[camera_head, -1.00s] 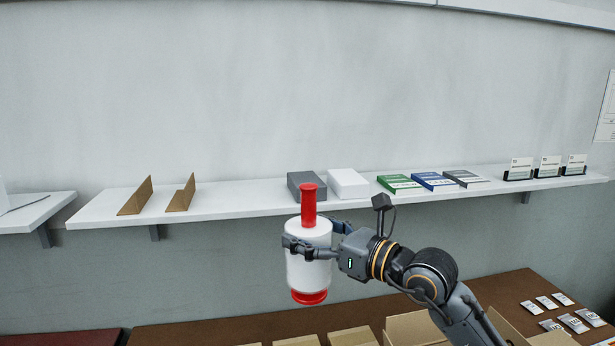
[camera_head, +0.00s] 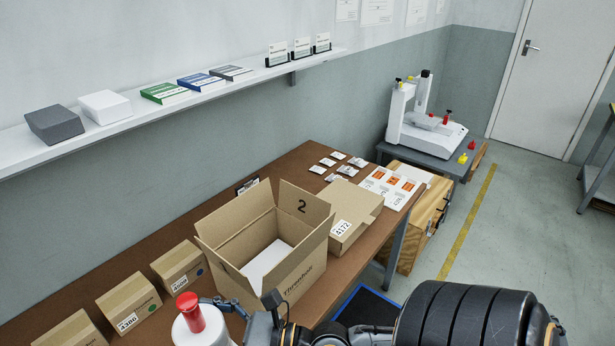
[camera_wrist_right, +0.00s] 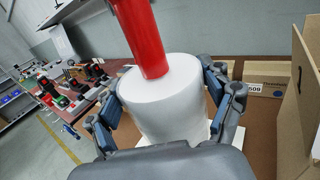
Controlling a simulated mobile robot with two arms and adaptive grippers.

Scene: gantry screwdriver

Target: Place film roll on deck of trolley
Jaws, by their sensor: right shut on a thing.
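The film roll (camera_head: 194,325) is a white cylinder with a red handle on top. It is upright at the bottom edge of the head view, its lower part cut off. My right gripper (camera_head: 226,306) is shut on it from the right. In the right wrist view both fingers (camera_wrist_right: 166,108) press on opposite sides of the white roll (camera_wrist_right: 160,85), and the red handle stands up out of it. A dark surface with a blue edge (camera_head: 370,308) shows low beyond the table; I cannot tell whether it is the trolley's deck. My left gripper is not in view.
A brown table (camera_head: 150,325) carries an open carton (camera_head: 240,225), smaller boxes (camera_head: 128,303), a flat box (camera_head: 353,210) and several packets. A wall shelf (camera_head: 150,108) runs above. A white gantry machine (camera_head: 425,130) stands beyond. Floor (camera_head: 520,230) is free at the right.

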